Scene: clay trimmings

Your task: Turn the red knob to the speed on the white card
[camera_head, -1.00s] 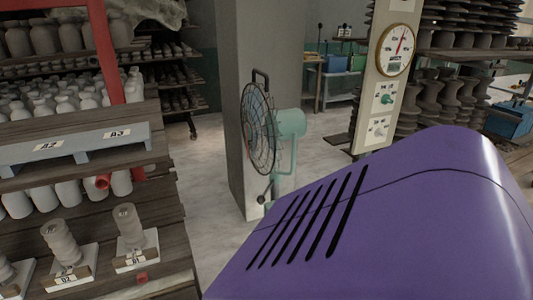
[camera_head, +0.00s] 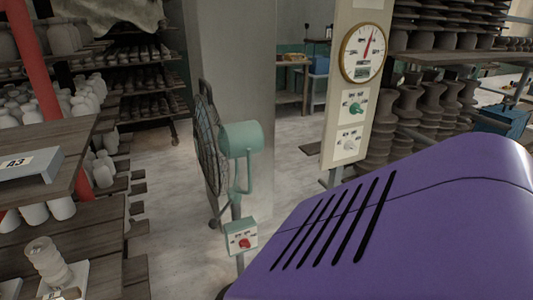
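The red knob (camera_head: 244,244) is on a small pale control box (camera_head: 240,236) on the post of a green standing fan (camera_head: 240,138). Its pointer and markings are too small to read. The fan's wire cage (camera_head: 208,145) faces left. No card naming a speed can be made out; a white label marked A3 (camera_head: 16,163) is on a grey tray at the left. Neither of my grippers is in view.
A large purple vented surface (camera_head: 430,225) fills the lower right; I cannot tell if it is mine. A pillar with a gauge (camera_head: 364,52), a green knob (camera_head: 356,108) and a white knob (camera_head: 349,145) stands behind. Pottery shelves line the left. Floor (camera_head: 185,235) left of the fan is clear.

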